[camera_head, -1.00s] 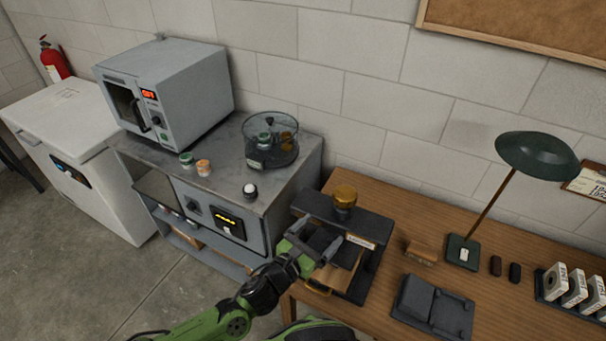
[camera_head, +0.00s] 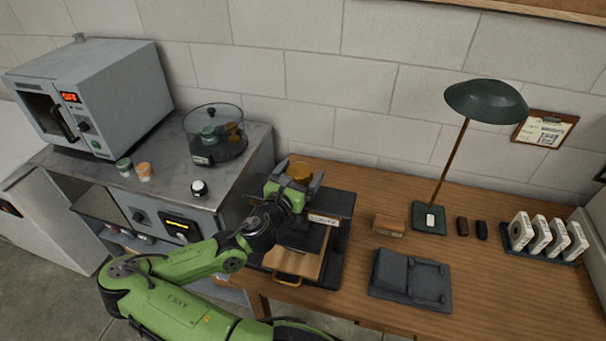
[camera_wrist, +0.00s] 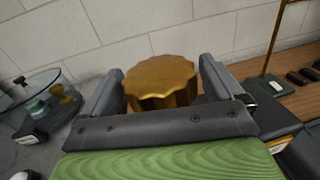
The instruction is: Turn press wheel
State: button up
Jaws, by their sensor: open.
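The press wheel is a brass, scalloped knob (camera_head: 301,171) on top of a dark press (camera_head: 335,205) on the wooden table. In the head view the wheel is partly hidden behind my gripper (camera_head: 294,186). In the wrist view the wheel (camera_wrist: 161,82) shows between the two fingers of my gripper (camera_wrist: 160,95), one finger on each side. The gripper is open, and I cannot tell whether either finger touches the wheel. A wooden board with a brass handle (camera_head: 287,281) sits at the base of the press.
A grey cabinet (camera_head: 165,190) left of the table carries an oven (camera_head: 95,95), a clear round container (camera_head: 216,140) and small jars. Right of the press are a wooden block (camera_head: 389,225), a dark tray (camera_head: 410,280) and a green lamp (camera_head: 486,102). Bare tabletop lies at the right front.

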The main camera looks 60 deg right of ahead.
jog(key=shift+d+r, duration=0.1)
jog(key=shift+d, duration=0.75)
jog(key=shift+c, duration=0.2)
jog(key=c, duration=0.9)
